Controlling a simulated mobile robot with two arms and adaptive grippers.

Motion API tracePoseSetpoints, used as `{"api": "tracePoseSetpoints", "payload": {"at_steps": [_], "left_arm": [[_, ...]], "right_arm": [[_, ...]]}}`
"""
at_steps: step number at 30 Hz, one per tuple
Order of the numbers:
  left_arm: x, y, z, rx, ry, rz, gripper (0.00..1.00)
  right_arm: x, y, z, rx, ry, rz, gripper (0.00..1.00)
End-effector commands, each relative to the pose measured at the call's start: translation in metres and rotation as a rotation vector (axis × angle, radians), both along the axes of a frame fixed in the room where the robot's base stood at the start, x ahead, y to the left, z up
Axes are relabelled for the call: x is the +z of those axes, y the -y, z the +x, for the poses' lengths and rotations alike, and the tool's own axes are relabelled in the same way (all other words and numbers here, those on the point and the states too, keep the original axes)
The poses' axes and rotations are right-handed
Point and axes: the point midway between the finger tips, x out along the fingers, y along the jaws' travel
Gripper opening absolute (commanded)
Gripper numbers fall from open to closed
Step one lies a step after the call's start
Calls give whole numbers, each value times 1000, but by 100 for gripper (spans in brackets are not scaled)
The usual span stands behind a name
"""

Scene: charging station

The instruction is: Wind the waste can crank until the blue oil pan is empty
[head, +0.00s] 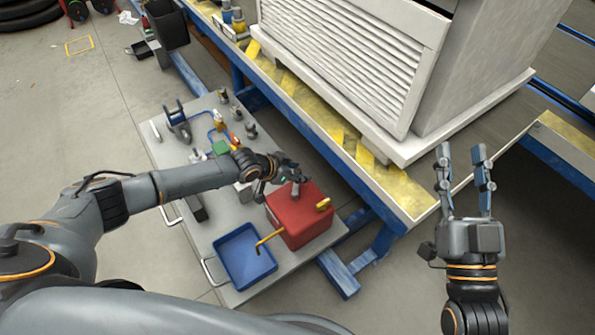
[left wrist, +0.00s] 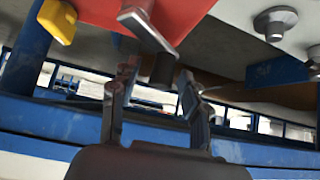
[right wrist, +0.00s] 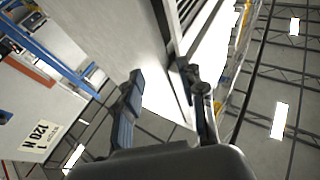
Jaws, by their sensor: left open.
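The red waste can (head: 298,222) stands on the grey cart, a yellow spout (head: 270,237) reaching from it over the blue oil pan (head: 243,254). The pan's inside looks blue; I cannot tell its oil level. In the left wrist view, a grey metal crank arm (left wrist: 148,30) with a dark grip (left wrist: 163,68) sticks out from the red can. My left gripper (head: 287,172) is at the can's far side. Its open fingers are on either side of the dark grip, with gaps visible. My right gripper (head: 463,160) is open and empty, off to the right.
A yellow knob (head: 323,204) sits on the can's right side. A blue-framed platform with yellow edging (head: 318,117) and a large grey louvred cabinet (head: 345,50) stand close behind.

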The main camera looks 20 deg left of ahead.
Motion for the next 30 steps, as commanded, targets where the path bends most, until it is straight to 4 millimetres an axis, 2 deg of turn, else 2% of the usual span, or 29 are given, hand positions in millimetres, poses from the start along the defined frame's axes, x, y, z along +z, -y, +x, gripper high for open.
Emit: {"api": "tracePoseSetpoints", "payload": {"at_steps": [3, 10, 19, 26, 30], "left_arm": [[0, 0, 0, 0, 0, 0, 46], [0, 0, 0, 0, 0, 0, 0], [0, 0, 0, -6, 1, 1, 0], [-2, 1, 1, -33, 2, 1, 0], [-3, 3, 1, -64, 2, 2, 0]], "right_arm": [[0, 0, 0, 0, -1, 0, 40], [0, 0, 0, 0, -1, 0, 40], [3, 0, -2, 1, 28, 8, 40], [36, 0, -21, 15, 240, 69, 40], [63, 3, -48, 26, 454, 131, 40]]}}
